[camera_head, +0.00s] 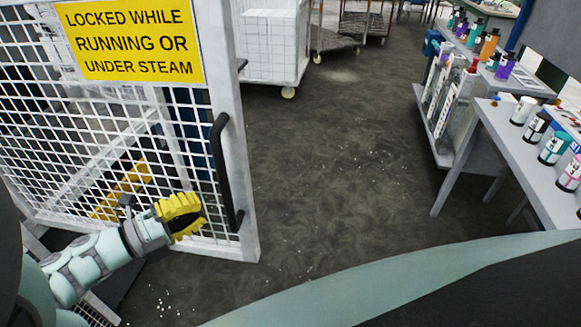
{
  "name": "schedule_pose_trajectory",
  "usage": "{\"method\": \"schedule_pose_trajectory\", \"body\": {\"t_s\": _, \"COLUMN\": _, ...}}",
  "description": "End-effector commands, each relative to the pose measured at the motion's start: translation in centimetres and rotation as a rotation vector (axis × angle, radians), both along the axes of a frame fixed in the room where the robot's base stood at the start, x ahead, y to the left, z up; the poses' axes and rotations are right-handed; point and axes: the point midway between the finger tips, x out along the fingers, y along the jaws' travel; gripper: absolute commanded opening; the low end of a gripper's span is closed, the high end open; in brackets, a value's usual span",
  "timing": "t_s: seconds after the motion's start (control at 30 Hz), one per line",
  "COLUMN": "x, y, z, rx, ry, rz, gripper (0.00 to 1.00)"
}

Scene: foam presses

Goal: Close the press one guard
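The press guard (228,120) is a white-framed wire mesh panel at the left. It carries a yellow sign (132,40) reading "locked while running or under steam". A black vertical handle (222,172) is on the panel near its right edge. My gripper (190,215), with yellow fingers, is in front of the mesh, just left of the handle's lower part. I cannot tell whether it touches the panel or handle. The fingers are seen from the side, so their opening is unclear. The guard's hinge side and the press opening are not clearly visible.
A white wheeled cart (272,45) stands at the back, with another low cart (335,38) beyond it. Grey tables (505,130) with bottles and jars line the right side. The dark floor (335,170) between guard and tables is clear apart from small white bits.

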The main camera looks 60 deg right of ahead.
Motion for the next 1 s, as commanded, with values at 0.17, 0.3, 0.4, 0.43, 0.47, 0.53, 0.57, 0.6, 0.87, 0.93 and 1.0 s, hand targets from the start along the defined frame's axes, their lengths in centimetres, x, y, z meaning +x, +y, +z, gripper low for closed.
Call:
{"method": "schedule_pose_trajectory", "body": {"t_s": 0.17, "x": 0.2, "y": -2.5, "z": 0.3, "rx": -0.001, "ry": -0.003, "rz": -0.002, "gripper": 0.0}}
{"method": "schedule_pose_trajectory", "body": {"t_s": 0.3, "x": 0.7, "y": -3.6, "z": 0.2, "rx": -0.002, "ry": 0.0, "rz": -0.002, "gripper": 0.0}}
{"method": "schedule_pose_trajectory", "body": {"t_s": 0.4, "x": 0.9, "y": -4.1, "z": 0.2, "rx": -0.002, "ry": -0.002, "rz": -0.004, "gripper": 0.0}}
{"method": "schedule_pose_trajectory", "body": {"t_s": 0.43, "x": 1.0, "y": -4.2, "z": 0.1, "rx": -0.001, "ry": -0.002, "rz": -0.003, "gripper": 0.0}}
{"method": "schedule_pose_trajectory", "body": {"t_s": 0.47, "x": 1.1, "y": -4.3, "z": 0.1, "rx": 0.001, "ry": -0.001, "rz": -0.002, "gripper": 0.0}}
{"method": "schedule_pose_trajectory", "body": {"t_s": 0.53, "x": 1.2, "y": -4.6, "z": 0.1, "rx": 0.0, "ry": -0.001, "rz": -0.003, "gripper": 0.0}}
{"method": "schedule_pose_trajectory", "body": {"t_s": 0.57, "x": 1.2, "y": -4.6, "z": 0.1, "rx": 0.0, "ry": -0.001, "rz": -0.004, "gripper": 0.0}}
{"method": "schedule_pose_trajectory", "body": {"t_s": 0.6, "x": 1.2, "y": -4.7, "z": 0.0, "rx": 0.0, "ry": -0.001, "rz": -0.004, "gripper": 0.0}}
{"method": "schedule_pose_trajectory", "body": {"t_s": 0.87, "x": 1.2, "y": -4.8, "z": 0.0, "rx": 0.0, "ry": -0.001, "rz": -0.004, "gripper": 0.0}}
{"method": "schedule_pose_trajectory", "body": {"t_s": 0.93, "x": 1.2, "y": -4.8, "z": 0.0, "rx": 0.0, "ry": -0.001, "rz": -0.004, "gripper": 0.0}}
{"method": "schedule_pose_trajectory", "body": {"t_s": 1.0, "x": 1.2, "y": -4.8, "z": 0.0, "rx": 0.0, "ry": -0.001, "rz": -0.003, "gripper": 0.0}}
